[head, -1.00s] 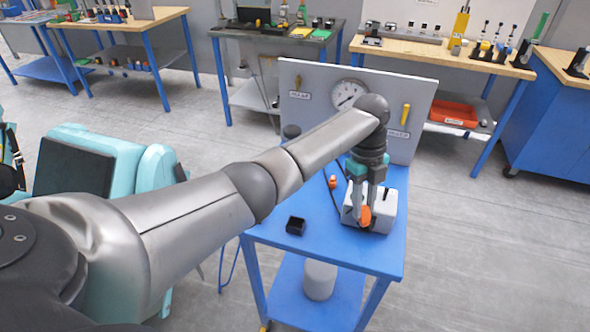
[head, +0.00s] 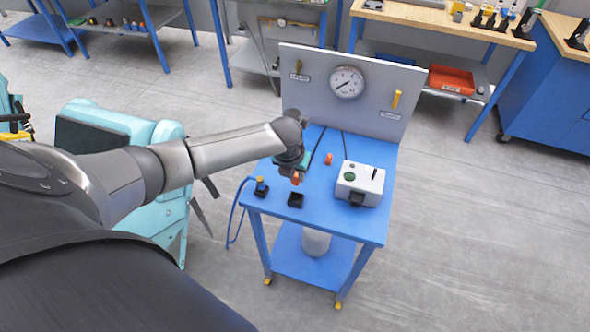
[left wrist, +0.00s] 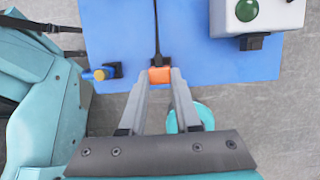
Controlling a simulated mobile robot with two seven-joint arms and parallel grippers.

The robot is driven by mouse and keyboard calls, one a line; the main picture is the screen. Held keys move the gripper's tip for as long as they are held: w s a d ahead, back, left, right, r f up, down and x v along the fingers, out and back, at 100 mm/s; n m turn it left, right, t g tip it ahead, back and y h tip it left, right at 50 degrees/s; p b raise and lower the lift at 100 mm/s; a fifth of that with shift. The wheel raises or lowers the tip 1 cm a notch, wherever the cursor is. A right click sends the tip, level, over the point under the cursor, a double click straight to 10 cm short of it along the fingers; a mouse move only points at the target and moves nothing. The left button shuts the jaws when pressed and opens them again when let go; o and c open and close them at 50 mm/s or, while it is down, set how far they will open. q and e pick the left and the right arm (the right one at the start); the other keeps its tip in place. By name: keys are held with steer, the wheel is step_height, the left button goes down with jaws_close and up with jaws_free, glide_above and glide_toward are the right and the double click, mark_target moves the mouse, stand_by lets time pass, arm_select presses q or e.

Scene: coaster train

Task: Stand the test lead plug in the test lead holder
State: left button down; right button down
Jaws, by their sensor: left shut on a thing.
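The test lead plug (head: 296,179) is orange. It is held between the fingertips of my left gripper (head: 293,172), above the blue cart top. The plug also shows in the left wrist view (left wrist: 159,76) between the two grey fingers (left wrist: 159,84). A small black open box, which looks like the test lead holder (head: 296,201), stands near the cart's front edge, just below the plug in the head view. The plug appears apart from it, with a small gap. In the left wrist view a black part lies just beyond the plug. My right gripper is not in view.
A grey box (head: 360,183) with a green button stands to the right on the cart (head: 330,225). Another orange piece (head: 328,158) lies behind. A blue-and-yellow piece in a black base (head: 262,188) is at the left. A gauge panel (head: 378,98) rises at the back.

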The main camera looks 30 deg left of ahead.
arm_select(q)
steer(key=shift+r, duration=0.15)
step_height(320, 180, down, 6)
steer(key=b, duration=0.4)
steer(key=shift+r, duration=0.1)
stand_by(0.3)
steer(key=shift+p, duration=0.5)
stand_by(1.4)
steer(key=shift+f+b, duration=1.3)
steer(key=shift+f, duration=0.35)
stand_by(0.5)
steer(key=c, duration=0.5)
jaws_free()
steer(key=shift+c, duration=0.2)
steer(key=shift+r, duration=0.1)
